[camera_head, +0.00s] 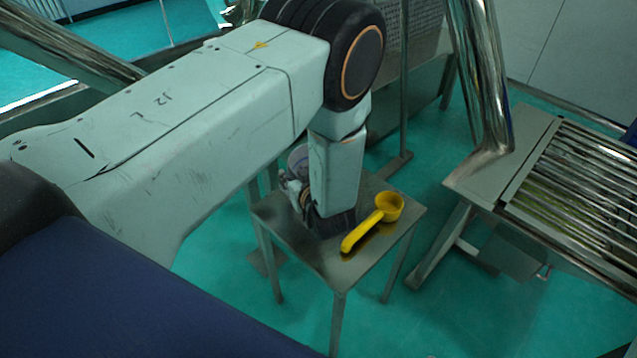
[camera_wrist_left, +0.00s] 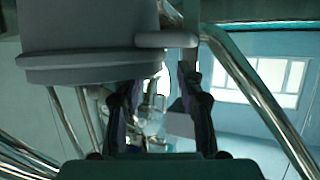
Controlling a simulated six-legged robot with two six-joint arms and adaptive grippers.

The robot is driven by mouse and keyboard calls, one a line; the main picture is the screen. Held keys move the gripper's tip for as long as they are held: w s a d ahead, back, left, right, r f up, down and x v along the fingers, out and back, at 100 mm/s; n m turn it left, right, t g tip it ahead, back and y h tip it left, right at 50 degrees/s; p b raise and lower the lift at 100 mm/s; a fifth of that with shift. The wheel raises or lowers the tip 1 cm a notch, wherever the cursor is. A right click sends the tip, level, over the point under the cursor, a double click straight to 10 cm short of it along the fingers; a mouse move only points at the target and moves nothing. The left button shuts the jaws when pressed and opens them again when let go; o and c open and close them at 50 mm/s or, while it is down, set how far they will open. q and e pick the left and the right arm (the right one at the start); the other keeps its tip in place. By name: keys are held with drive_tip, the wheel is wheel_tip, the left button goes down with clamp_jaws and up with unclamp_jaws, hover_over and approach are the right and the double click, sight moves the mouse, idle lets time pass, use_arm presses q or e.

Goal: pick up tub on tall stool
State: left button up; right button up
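The tall stool (camera_head: 283,216) has a square metal top. My left arm reaches down over the stool, and the left gripper (camera_head: 330,222) is low at its top, mostly hidden by my wrist. A pale rounded thing (camera_head: 297,158), which looks like the tub, shows only in part behind my wrist. In the left wrist view a large grey rounded body (camera_wrist_left: 85,40) with a stepped rim and a side bar fills the upper left, close to the fingers. The left gripper (camera_wrist_left: 155,95) shows two dark fingers apart, with background visible between them. Contact cannot be told.
A yellow scoop (camera_head: 376,222) lies on the stool top, right beside my wrist. A metal slatted bench (camera_head: 480,180) with a thick shiny pipe (camera_head: 482,75) stands to the right. Green floor (camera_head: 480,315) is clear in front of it.

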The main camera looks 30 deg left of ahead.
sight(293, 177)
use_arm(q)
drive_tip(key=shift+w+a+f+b, duration=0.25)
drive_tip(key=shift+w+f+b, duration=0.1)
drive_tip(key=shift+w+f, duration=0.1)
drive_tip(key=shift+b+x, duration=0.8)
drive_tip(key=shift+x, duration=0.55)
drive_tip(key=shift+d+r, duration=0.1)
drive_tip(key=shift+r, duration=0.1)
drive_tip(key=shift+f, duration=0.15)
drive_tip(key=c, duration=0.3)
clamp_jaws()
use_arm(e)
drive_tip(key=shift+f, duration=1.45)
